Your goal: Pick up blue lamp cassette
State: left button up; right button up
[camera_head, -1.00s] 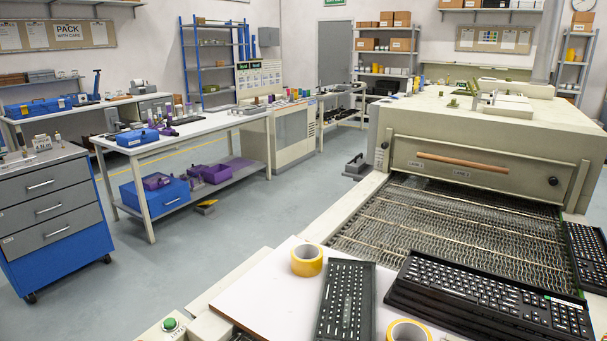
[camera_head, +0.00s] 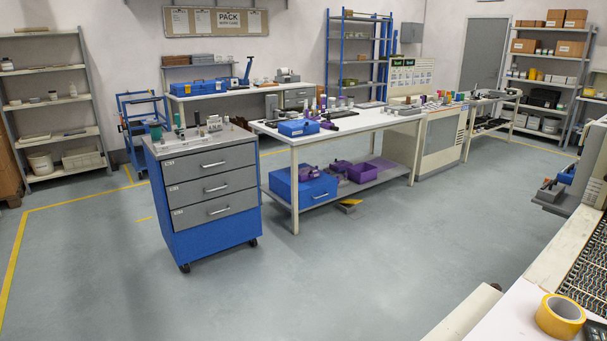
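No object can be told for sure as the blue lamp cassette at this distance. A flat blue case (camera_head: 298,128) lies on the left end of the white workbench (camera_head: 355,126). A larger blue box (camera_head: 302,187) sits on the bench's lower shelf, beside purple bins (camera_head: 353,172). More blue cases (camera_head: 198,88) lie on the far bench against the wall. Neither of my grippers shows in the view.
A grey-and-blue drawer cabinet (camera_head: 207,190) on castors stands left of the workbench with small items on top. Open grey floor (camera_head: 330,270) lies in front. The conveyor machine's edge and a yellow tape roll (camera_head: 560,316) are at lower right. Shelving (camera_head: 52,100) stands at far left.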

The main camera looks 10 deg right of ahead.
aim_at(567, 176)
jog(key=i+j+u, duration=0.4)
jog(key=i, duration=0.3)
jog(key=i+j+u, duration=0.1)
jog(key=i+u, duration=0.15)
jog(key=i, duration=0.15)
jog(key=i+z, duration=0.4)
jog(key=i+j+z, duration=0.1)
jog(key=i+z, duration=0.3)
jog(key=i+l+z, duration=0.15)
jog(key=i+z, duration=0.5)
jog(key=z, duration=0.3)
jog(key=i+z, duration=0.75)
jog(key=i, duration=0.35)
jog(key=i+z, duration=0.35)
jog(key=i, duration=0.3)
jog(key=i+z, duration=0.25)
jog(key=i, duration=0.4)
jog(key=i+j+z, duration=0.2)
jog(key=i, duration=0.45)
jog(key=z, duration=0.35)
